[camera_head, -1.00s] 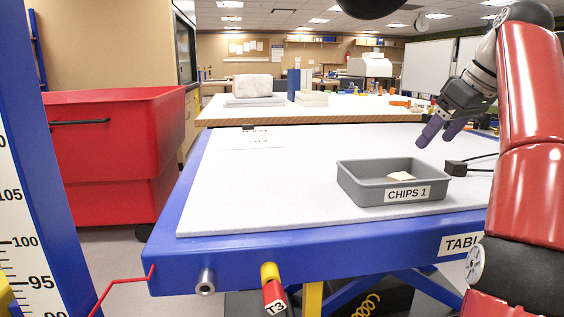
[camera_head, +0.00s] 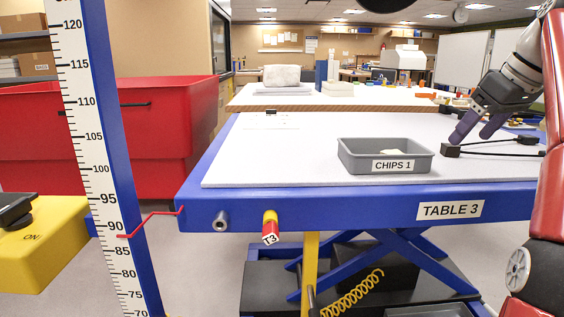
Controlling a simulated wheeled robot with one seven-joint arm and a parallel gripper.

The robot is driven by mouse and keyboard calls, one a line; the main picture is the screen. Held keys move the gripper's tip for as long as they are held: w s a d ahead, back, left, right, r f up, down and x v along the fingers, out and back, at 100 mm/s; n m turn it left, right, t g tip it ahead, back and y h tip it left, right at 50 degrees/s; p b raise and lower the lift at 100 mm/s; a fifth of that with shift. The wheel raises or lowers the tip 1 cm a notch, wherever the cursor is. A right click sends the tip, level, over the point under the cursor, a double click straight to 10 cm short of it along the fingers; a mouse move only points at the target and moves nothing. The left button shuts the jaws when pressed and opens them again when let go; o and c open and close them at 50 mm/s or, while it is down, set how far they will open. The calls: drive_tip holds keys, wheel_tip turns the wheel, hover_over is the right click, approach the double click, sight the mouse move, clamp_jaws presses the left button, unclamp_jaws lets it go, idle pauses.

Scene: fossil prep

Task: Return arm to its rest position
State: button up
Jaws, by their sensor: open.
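My gripper (camera_head: 472,130) is at the right, at the end of my red and grey arm. Its two purple fingers are apart and point down and to the left, with nothing between them. It appears above or behind the right part of the table (camera_head: 330,195). A grey tray labelled CHIPS 1 (camera_head: 362,162) stands to its left, apart from it. A pale chip (camera_head: 391,151) lies inside the tray, mostly hidden by the tray's front wall.
A black block with cables (camera_head: 451,151) lies close below the fingers. A height scale (camera_head: 97,150) and a red bin (camera_head: 165,140) stand at the left. A yellow box (camera_head: 40,245) is at lower left. The tabletop left of the tray is mostly clear.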

drive_tip(key=s+a+f+m+h, duration=0.1)
drive_tip(key=s+a+f, duration=0.25)
drive_tip(key=a, duration=0.35)
drive_tip(key=s+a+f+m+h, duration=0.1)
drive_tip(key=s+a+f+m, duration=0.1)
drive_tip(key=a+f, duration=0.45)
drive_tip(key=s+a+f, duration=0.3)
drive_tip(key=s+f, duration=0.5)
drive_tip(key=f, duration=0.2)
drive_tip(key=s+a+f+m, duration=0.1)
drive_tip(key=s+a+f, duration=0.2)
drive_tip(key=s+f, duration=0.4)
wheel_tip(320, 180, down, 4)
drive_tip(key=shift+s+r+m, duration=0.1)
drive_tip(key=shift+s+m, duration=0.2)
drive_tip(key=shift+s, duration=0.1)
